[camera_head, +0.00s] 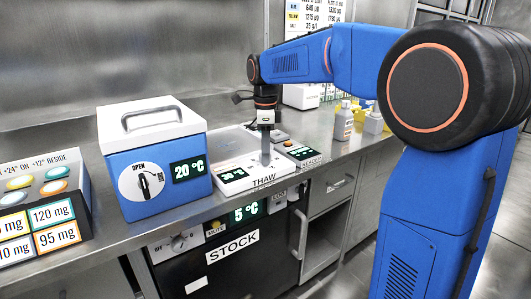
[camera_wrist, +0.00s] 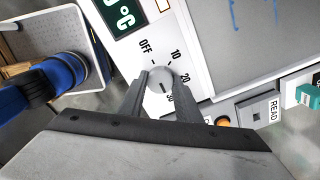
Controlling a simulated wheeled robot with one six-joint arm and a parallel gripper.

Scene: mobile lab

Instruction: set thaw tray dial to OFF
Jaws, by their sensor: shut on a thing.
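The thaw tray (camera_head: 222,143) is a pale tray on the steel counter, with a THAW label on its front. Its small green-digit display (camera_head: 232,175) sits at the front left, and part of a display (camera_wrist: 122,14) shows in the wrist view. The dial (camera_wrist: 159,75) is a round grey knob with OFF, 10, 20 and 30 printed around it. A short dark mark on the knob appears to face the 30 side. My gripper (camera_wrist: 160,84) is shut on the knob, one finger on each side. In the head view my gripper (camera_head: 265,158) points down and hides the dial.
A blue box (camera_head: 165,172) with an OPEN dial and 20 °C display stands left of the tray. A READER device (camera_head: 299,152) is close on the right, with bottles (camera_head: 344,122) beyond. The STOCK fridge (camera_head: 245,262) is below the counter.

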